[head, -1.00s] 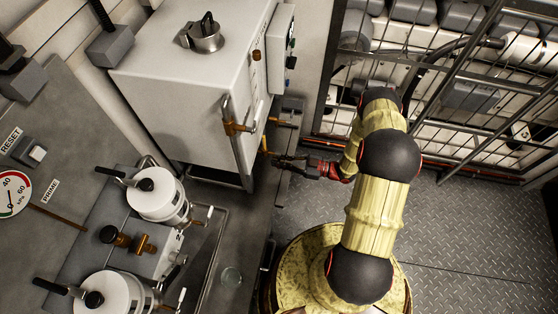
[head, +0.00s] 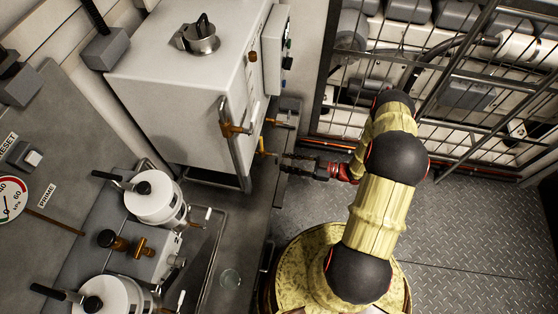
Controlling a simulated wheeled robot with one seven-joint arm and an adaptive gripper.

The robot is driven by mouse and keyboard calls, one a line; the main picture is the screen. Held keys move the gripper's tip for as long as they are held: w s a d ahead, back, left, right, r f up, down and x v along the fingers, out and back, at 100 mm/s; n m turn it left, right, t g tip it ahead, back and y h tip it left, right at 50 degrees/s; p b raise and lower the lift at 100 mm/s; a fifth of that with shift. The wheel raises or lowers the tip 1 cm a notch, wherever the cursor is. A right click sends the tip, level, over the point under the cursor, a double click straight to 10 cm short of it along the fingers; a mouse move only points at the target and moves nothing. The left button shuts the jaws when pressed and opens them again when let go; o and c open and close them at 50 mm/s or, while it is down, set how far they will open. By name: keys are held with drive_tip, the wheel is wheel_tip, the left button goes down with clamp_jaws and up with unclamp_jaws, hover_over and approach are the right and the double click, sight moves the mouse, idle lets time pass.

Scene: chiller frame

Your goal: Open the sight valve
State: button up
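A white box cabinet (head: 190,95) stands at the upper middle of the head view. A sight tube with a brass fitting (head: 236,129) runs down its front corner. A second brass fitting (head: 280,123) sticks out from its right side. Below that is a small yellow lever (head: 263,152), perhaps the sight valve's handle; its exact angle is hard to tell. My gripper (head: 283,163) is just right of this lever, pointing left. Its two dark fingers look parted, with nothing visible between them. A small gap seems to separate the fingertips from the lever.
A caged rack (head: 450,75) stands at the back right. White lidded pots (head: 155,198) and a brass valve (head: 144,246) are on the left bench. Diamond-plate floor (head: 470,235) is open to the right.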

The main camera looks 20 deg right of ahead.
drive_tip(key=v, duration=0.7)
drive_tip(key=shift+s+d, duration=0.15)
drive_tip(key=shift+d, duration=0.05)
